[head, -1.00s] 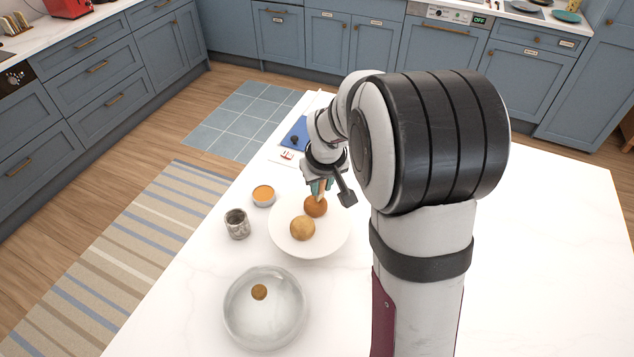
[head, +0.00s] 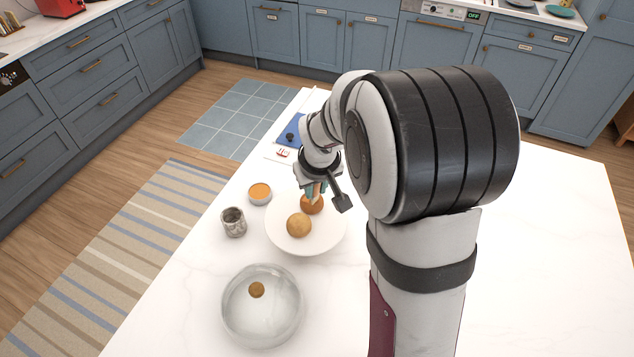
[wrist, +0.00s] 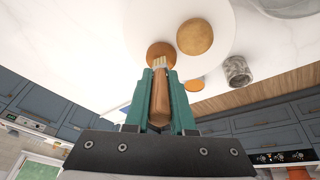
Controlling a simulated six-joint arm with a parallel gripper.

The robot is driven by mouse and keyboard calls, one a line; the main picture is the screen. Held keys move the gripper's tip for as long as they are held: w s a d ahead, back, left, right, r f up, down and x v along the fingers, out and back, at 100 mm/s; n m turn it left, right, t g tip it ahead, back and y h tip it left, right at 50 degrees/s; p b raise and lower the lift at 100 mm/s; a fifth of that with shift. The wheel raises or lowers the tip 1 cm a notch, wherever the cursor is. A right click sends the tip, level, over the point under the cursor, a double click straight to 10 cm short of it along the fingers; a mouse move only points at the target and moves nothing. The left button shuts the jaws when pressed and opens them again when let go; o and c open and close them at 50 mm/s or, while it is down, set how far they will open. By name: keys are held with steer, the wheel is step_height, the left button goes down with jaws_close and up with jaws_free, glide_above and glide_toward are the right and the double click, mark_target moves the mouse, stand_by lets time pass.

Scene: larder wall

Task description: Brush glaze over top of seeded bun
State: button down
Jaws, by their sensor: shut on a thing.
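My gripper (wrist: 160,100) is shut on the wooden handle of a brush (wrist: 160,95). The brush's pale bristles reach the edge of a darker orange-brown bun (wrist: 161,53) in the wrist view; they appear to touch it. In the head view this bun (head: 312,204) sits at the far side of a white plate (head: 330,238), partly hidden by my gripper (head: 314,187). A lighter, speckled bun (head: 299,225) lies nearer on the plate; it also shows in the wrist view (wrist: 195,37). A small bowl of orange glaze (head: 260,192) stands left of the plate.
A grey speckled cup (head: 233,222) stands left of the plate. A clear dome with a brown knob (head: 262,310) lies nearer. A blue item (head: 291,131) lies beyond my gripper. The white table (head: 550,240) is clear on the right.

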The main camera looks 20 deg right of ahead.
steer(key=shift+f, duration=0.1)
steer(key=shift+r, duration=3.05)
stand_by(1.6)
